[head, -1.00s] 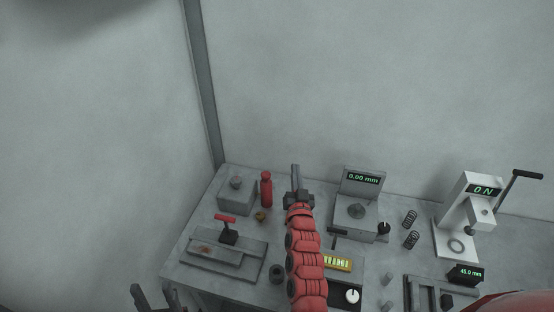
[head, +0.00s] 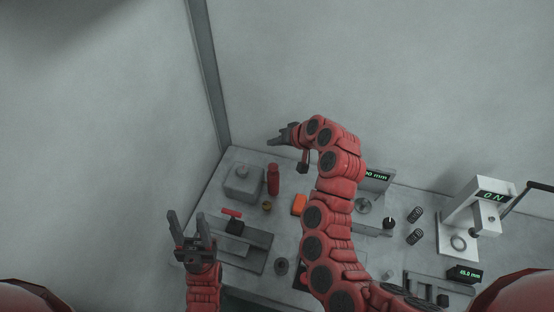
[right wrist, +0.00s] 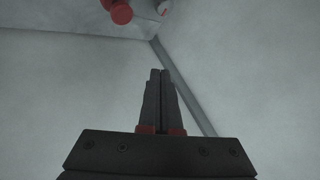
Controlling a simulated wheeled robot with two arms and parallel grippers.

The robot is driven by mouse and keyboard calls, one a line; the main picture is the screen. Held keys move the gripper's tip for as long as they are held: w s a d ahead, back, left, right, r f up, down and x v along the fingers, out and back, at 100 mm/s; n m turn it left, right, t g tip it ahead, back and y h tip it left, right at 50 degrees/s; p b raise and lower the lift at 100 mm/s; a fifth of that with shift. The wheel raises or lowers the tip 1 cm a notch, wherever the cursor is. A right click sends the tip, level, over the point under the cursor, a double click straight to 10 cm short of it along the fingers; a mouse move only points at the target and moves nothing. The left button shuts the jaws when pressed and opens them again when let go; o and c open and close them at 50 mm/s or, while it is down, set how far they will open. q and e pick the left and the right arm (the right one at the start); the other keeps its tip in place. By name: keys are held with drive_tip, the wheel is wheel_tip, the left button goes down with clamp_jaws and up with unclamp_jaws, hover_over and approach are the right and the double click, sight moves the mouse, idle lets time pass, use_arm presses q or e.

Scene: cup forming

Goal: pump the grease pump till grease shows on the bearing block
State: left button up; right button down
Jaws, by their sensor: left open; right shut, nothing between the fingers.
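A grey block with a knob on top (head: 243,182) sits at the table's back left corner; it may be the bearing block. A red upright cylinder (head: 273,180) stands just right of it, perhaps the grease pump. I see no grease on the block. My right gripper (head: 272,139) is above and behind the red cylinder, apart from it, with its fingers shut and empty. The right wrist view shows the closed fingers (right wrist: 158,75) and a red rounded part (right wrist: 119,11) at the top. My left gripper (head: 187,214) is open and empty, fingers up, left of the red-handled slide.
The slide with a red handle (head: 231,213) lies front left. A small brass part (head: 266,206) and an orange item (head: 299,204) lie nearby. A dark cup (head: 281,266) stands in front. Walls stand behind and left.

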drive_tip(key=shift+s, duration=0.1)
drive_tip(key=shift+f, duration=0.15)
drive_tip(key=b, duration=0.3)
hover_over(273, 167)
drive_tip(key=f, duration=0.7)
drive_tip(key=shift+s+d, duration=0.25)
drive_tip(key=shift+d, duration=0.1)
drive_tip(key=shift+f+b, duration=0.55)
drive_tip(key=shift+f, duration=0.2)
idle(0.8)
drive_tip(key=shift+f+b, duration=0.45)
drive_tip(key=shift+b, duration=0.05)
drive_tip(key=shift+f+b, duration=0.9)
drive_tip(key=shift+f, duration=0.35)
idle(0.9)
drive_tip(key=shift+r, duration=0.15)
drive_tip(key=shift+r+p, duration=0.3)
drive_tip(key=shift+r, duration=1.2)
